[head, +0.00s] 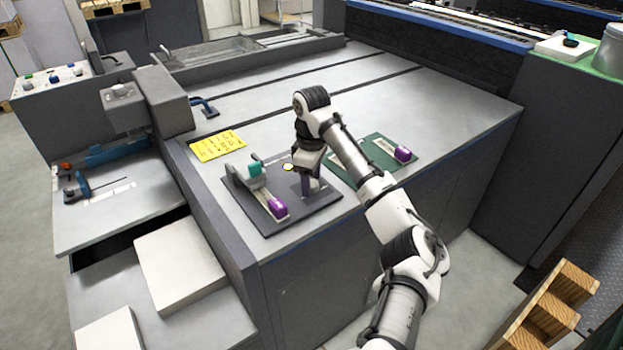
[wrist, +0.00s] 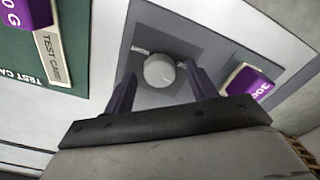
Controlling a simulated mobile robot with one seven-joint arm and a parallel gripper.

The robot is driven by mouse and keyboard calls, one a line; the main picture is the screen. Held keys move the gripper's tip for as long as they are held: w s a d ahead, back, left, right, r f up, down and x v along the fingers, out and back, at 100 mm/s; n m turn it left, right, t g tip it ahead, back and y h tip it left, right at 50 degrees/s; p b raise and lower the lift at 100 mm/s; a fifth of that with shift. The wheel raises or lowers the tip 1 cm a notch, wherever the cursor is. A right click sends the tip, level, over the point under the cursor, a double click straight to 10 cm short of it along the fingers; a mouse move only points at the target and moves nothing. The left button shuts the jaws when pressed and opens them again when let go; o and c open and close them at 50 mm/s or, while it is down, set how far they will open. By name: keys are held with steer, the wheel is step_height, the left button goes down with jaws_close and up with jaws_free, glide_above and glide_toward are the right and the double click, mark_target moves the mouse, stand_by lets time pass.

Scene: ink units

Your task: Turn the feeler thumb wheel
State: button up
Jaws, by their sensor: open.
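The thumb wheel is a round pale grey knob (wrist: 158,71) on a dark grey plate in the wrist view, with a small light mark to its left. My gripper (wrist: 160,80) is open, with one dark finger on each side of the knob; I cannot tell whether either touches it. In the head view my gripper (head: 309,185) points down over the dark base plate (head: 238,193), and the knob cannot be made out there, probably hidden by my gripper.
A green mat (head: 345,173) with another purple block (head: 403,154) and a test card lies to the right. A yellow note (head: 217,146) lies behind left. The bench top beyond is mostly clear.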

steer(key=shift+f, duration=0.2)
steer(key=c, duration=1)
steer(key=m+p, duration=0.2)
steer(key=p, duration=0.1)
steer(key=shift+a+r, duration=0.1)
steer(key=shift+r, duration=0.2)
steer(key=shift+m+p, duration=0.8)
steer(key=shift+p, duration=0.1)
steer(key=shift+f+m, duration=0.3)
steer(key=o, duration=1)
